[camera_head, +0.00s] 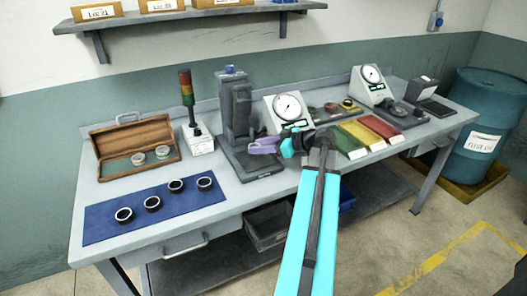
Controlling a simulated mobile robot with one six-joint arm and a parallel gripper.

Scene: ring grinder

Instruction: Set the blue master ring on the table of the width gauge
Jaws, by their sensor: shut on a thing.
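My gripper (264,146) is small and lilac at the end of my cyan and black arm. It is above the front of the bench, before the grey column machine and left of the near dial gauge (287,107). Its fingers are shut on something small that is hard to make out. No blue ring shows elsewhere on the bench, so I take it to be the blue master ring. A second dial gauge (371,76) stands farther right. I cannot read which is the width gauge. My arm covers part of the bench in front of the near gauge.
The grey column machine (235,115) stands close by my gripper. A blue mat (105,222) with several black rings lies at left, near an open wooden case (110,140). Yellow, green and red trays (365,134) lie right of my arm.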

